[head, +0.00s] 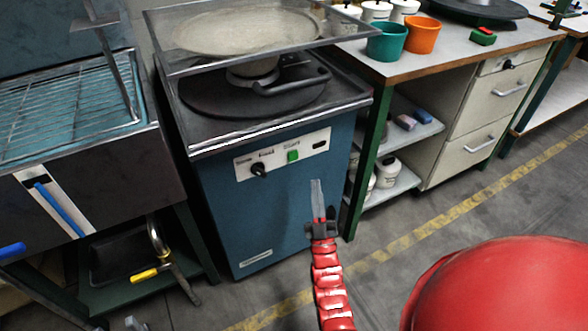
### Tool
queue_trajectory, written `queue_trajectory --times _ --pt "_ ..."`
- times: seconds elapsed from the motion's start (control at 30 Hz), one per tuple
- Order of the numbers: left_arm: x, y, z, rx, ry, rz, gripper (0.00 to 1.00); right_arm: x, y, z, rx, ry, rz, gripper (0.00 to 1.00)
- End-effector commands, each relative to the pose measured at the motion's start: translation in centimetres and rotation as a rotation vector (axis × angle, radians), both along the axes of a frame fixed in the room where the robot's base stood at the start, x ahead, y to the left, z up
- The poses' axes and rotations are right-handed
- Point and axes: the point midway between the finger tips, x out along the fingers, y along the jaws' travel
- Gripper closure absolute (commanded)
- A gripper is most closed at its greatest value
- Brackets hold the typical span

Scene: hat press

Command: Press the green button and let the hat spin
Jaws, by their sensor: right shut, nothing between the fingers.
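The green button (292,155) is on the white control panel (318,141) on the front of a blue machine (225,215). A black knob (258,170) is left of the button. My right gripper (316,184) is shut and empty, pointing up in front of the machine, below and right of the button in the picture and apart from it. On top of the machine is a dark round plate (215,100) with a handled bar. Above it is a pale round disc (225,38) inside a frame; I cannot tell whether it is the hat. My left gripper is not clearly visible.
A workbench (460,45) at the right holds a teal pot (387,42), an orange pot (422,35) and a red-and-green box (483,37). A sink-like unit with a wire rack (65,105) stands at the left. The floor (480,200) at the right is clear.

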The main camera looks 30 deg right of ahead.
Motion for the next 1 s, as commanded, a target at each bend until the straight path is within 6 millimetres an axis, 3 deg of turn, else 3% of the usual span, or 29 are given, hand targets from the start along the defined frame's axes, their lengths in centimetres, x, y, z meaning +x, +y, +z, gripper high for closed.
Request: queue_trajectory --times 0.1,0.57,0.77,1.0 --pt "0.0 0.0 -0.5 0.0 0.0 0.0 0.54 0.3 -0.4 -0.7 0.0 0.012 -0.01 1.0" --pt "0.0 0.0 -0.5 0.0 0.0 0.0 0.54 0.6 -0.4 -0.6 0.0 0.01 -0.01 1.0" --pt "0.0 0.0 -1.0 0.0 0.0 0.0 0.54 2.1 -0.4 -0.5 0.0 0.007 -0.011 1.0" --pt "0.0 0.0 -2.1 0.0 0.0 0.0 0.54 5.4 -0.2 -0.7 0.0 0.008 -0.01 1.0"
